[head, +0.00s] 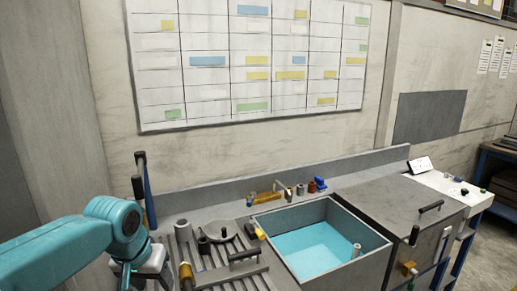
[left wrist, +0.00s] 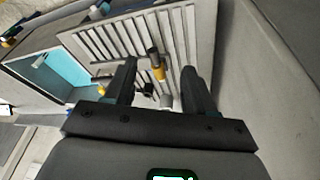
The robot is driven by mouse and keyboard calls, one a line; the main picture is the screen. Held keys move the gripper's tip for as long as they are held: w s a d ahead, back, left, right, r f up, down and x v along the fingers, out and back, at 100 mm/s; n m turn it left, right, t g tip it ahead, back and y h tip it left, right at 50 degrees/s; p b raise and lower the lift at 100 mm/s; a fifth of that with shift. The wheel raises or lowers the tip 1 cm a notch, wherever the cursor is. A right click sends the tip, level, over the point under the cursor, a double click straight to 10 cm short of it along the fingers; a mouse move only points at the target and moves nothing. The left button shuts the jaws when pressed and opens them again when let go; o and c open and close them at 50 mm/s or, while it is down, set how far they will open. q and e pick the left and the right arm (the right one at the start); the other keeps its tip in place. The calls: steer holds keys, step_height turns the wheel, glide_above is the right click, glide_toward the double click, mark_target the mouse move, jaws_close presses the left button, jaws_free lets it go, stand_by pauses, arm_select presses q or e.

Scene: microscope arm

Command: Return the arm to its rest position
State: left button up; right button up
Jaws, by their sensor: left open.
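My left arm, teal (head: 115,225), comes in from the left and bends down at a rounded joint in the head view. Its gripper is mostly hidden there below the wrist. In the left wrist view my left gripper (left wrist: 160,72) is open, its two dark fingers apart. A tool with a grey end and an orange-yellow band (left wrist: 157,68) shows between and beyond the fingers, over a slatted grey rack (left wrist: 110,40). I cannot tell whether anything touches the fingers. No microscope can be made out. My right gripper is not in view.
A sink (head: 375,240) with a teal bottom stands right of the slatted rack (head: 215,283). A dark upright handle and blue post (head: 149,190) stand close behind my arm. A grey lidded unit (head: 400,205) is further right. A whiteboard (head: 215,105) hangs on the wall.

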arm_select(q)
steer(key=s+d+f+g+h+b, duration=0.1)
steer(key=d+f, duration=0.2)
steer(key=f, duration=0.9)
steer(key=d+f+g+h+b, duration=0.1)
steer(key=d+f, duration=0.2)
steer(key=f, duration=0.9)
steer(key=s+d+f+n+b, duration=0.1)
steer(key=s+d+f, duration=0.1)
steer(key=s+f, duration=0.7)
steer(key=s+d+f+g+h+b, duration=0.1)
steer(key=s+d+f, duration=0.1)
steer(key=s+f, duration=0.8)
steer(key=shift+s+d+n+h, duration=0.3)
steer(key=shift+s+n, duration=0.1)
steer(key=shift+s, duration=0.85)
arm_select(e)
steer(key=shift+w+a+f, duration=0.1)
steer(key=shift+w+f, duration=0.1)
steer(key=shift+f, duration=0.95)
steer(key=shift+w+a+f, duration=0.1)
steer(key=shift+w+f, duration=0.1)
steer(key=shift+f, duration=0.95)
